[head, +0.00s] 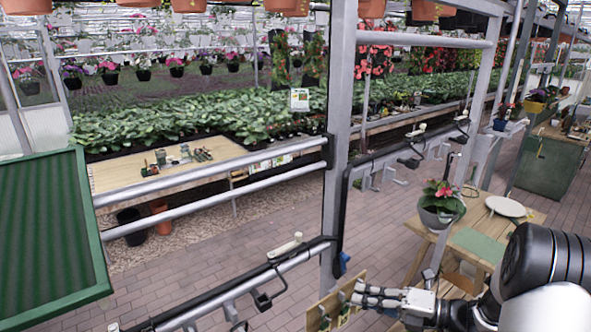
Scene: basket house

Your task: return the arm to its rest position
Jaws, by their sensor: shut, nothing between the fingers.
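My gripper (360,294) is at the lower right of the head view, at the end of my black and white arm. Its grey fingers point left and are shut with nothing between them. A small wooden board (318,313) with small dark and green items on it shows just left of the fingertips. I cannot tell whether the fingers touch it.
A grey metal frame post (338,150) with rails stands left of my gripper. A wooden table (525,220) with a potted red-flowered plant (441,205) and a white plate (505,206) is behind my arm. A green ribbed panel (45,235) is at left. Brick floor (200,275) lies open between.

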